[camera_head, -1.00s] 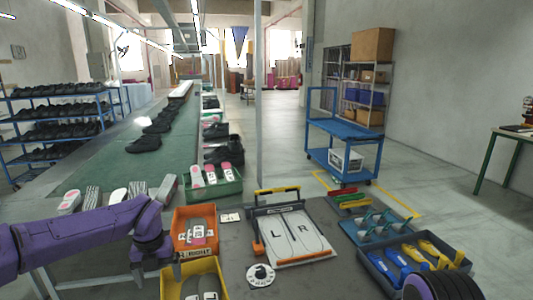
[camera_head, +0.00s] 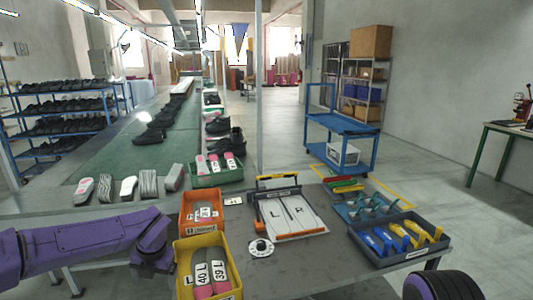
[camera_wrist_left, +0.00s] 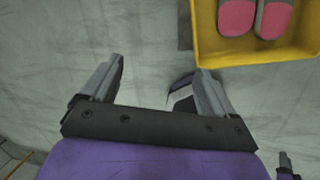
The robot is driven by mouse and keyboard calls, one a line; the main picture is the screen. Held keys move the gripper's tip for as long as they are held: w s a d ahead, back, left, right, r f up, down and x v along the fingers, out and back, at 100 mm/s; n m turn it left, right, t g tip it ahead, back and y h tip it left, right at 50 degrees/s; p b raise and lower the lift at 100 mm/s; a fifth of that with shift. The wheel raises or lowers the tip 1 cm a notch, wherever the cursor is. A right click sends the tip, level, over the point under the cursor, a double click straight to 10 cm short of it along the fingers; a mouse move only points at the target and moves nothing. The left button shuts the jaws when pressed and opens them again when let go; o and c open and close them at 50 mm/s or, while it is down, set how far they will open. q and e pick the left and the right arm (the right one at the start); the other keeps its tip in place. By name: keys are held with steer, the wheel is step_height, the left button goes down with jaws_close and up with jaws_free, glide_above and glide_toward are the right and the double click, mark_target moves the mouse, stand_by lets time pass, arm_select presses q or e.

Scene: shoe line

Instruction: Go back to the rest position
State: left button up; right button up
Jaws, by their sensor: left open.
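My left gripper (camera_head: 153,266) hangs low at the left front of the grey worktable, left of the yellow bin, its fingers barely showing. In the left wrist view my left gripper (camera_wrist_left: 158,75) has its fingers wide apart with nothing between them, above the pale floor. The yellow bin (camera_wrist_left: 255,52) holds pink-ended insoles and lies up and right of the fingers, apart from them. The yellow bin also shows in the head view (camera_head: 204,243). My right gripper is out of view; only a dark round part of my right arm shows at bottom right.
An orange bin (camera_head: 186,214), a green bin (camera_head: 220,181) and an L/R board (camera_head: 290,214) stand on the worktable. A grey tray (camera_head: 385,262) of blue and yellow tools is at right. The conveyor (camera_head: 110,165) carries shoes and soles. A blue cart (camera_head: 345,129) stands behind.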

arm_select(q)
steer(key=s+d+f+m+t+y, duration=0.3)
steer(key=s+f+m+t, duration=0.2)
steer(key=s+f+m, duration=1.25)
steer(key=s+a+f+m+g+h, duration=0.1)
steer(key=s+f+m, duration=0.2)
steer(key=s, duration=0.6)
steer(key=s+a+f+m+g+h, duration=0.1)
steer(key=s+a+f+m+g, duration=0.1)
steer(key=s+m, duration=0.6)
steer(key=shift+s+a+f, duration=0.15)
steer(key=shift+s+f, duration=0.6)
steer(key=shift+f, duration=0.15)
steer(key=shift+m, duration=0.25)
